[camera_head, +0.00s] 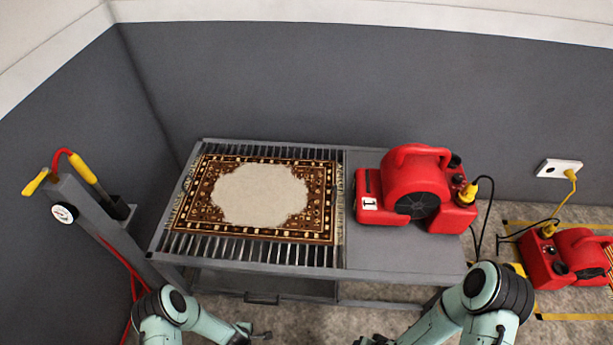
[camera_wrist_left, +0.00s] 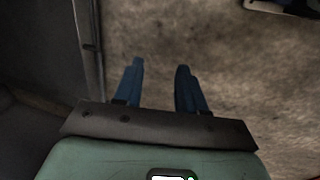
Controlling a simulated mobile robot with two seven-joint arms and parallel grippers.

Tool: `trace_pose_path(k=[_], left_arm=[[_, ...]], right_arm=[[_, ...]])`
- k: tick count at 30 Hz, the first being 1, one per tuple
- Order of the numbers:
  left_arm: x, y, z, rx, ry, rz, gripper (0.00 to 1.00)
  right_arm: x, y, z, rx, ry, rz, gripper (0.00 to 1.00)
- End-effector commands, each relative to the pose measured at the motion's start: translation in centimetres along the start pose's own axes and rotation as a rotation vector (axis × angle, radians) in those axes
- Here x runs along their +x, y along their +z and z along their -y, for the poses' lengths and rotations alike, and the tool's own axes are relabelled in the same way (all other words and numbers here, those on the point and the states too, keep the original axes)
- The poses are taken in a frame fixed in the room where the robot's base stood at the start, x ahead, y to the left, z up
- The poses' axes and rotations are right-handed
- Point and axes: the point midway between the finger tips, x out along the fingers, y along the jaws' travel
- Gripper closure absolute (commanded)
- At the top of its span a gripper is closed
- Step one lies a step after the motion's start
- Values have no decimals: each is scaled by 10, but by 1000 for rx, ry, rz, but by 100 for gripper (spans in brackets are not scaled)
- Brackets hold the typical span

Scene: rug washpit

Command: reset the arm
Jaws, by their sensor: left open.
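My left arm comes in at the bottom left of the head view, and its gripper (camera_head: 262,335) is low, in front of the grey bench. In the left wrist view the left gripper (camera_wrist_left: 160,68) has its two blue fingers apart, with nothing between them and bare floor beyond. My right arm comes in at the bottom right, and its gripper (camera_head: 366,341) is partly cut off by the bottom edge. Whether its jaws are open or shut does not show.
A patterned rug (camera_head: 262,196) lies on the slatted part of the bench (camera_head: 400,255). A red blower (camera_head: 412,188) stands on its right side. Another red blower (camera_head: 572,258) is on the floor right. A gauge post (camera_head: 90,215) stands left. Speckled floor (camera_head: 300,318) shows in front.

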Motion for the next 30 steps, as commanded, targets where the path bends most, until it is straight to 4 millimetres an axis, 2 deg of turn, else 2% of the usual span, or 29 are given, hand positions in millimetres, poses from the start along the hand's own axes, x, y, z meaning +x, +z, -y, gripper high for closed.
trace_pose_path(k=[1, 8, 20, 22, 30], left_arm=[[0, 0, 0, 0, 0, 0, 60], [-65, 11, -1, 411, 39, 43, 60], [-178, 42, 25, 1061, 146, 122, 60], [-198, 46, 29, 1063, 134, 143, 60], [-263, 62, 47, 1072, 82, 237, 60]], right_arm=[[0, 0, 0, 0, 0, 0, 57], [0, 0, 0, 0, 0, 0, 57], [0, 0, 0, 0, 0, 0, 57], [-22, 6, 6, -2, -2, 22, 57], [-86, 33, 22, -9, -5, 125, 57]])
